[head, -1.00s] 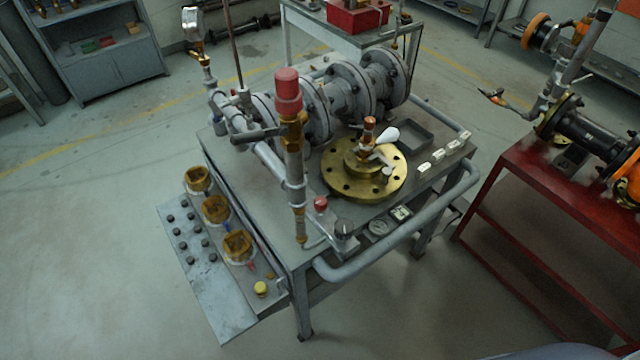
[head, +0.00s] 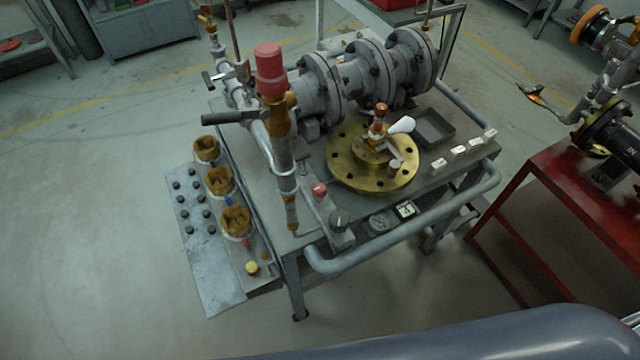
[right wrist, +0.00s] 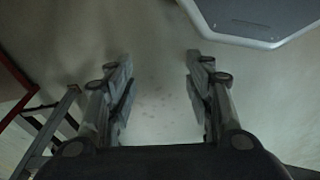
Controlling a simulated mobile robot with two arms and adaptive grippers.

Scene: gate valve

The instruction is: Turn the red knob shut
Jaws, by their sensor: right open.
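A small round red knob (head: 319,190) sits near the front edge of the grey workbench (head: 320,222), left of a brass flange (head: 345,178). A larger red cylindrical cap (head: 270,68) tops an upright pipe with a black lever at the bench's left. I cannot tell from the pictures which red part turns. My right gripper (right wrist: 161,62) shows in the right wrist view, open and empty, over bare floor. It is not seen in the head view, away from both red parts. My left gripper is in neither view.
A grey rail (head: 400,238) runs along the bench front. Brass-rimmed fittings (head: 236,222) line the left side shelf. A red table (head: 530,190) stands at right. The floor at lower left is clear.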

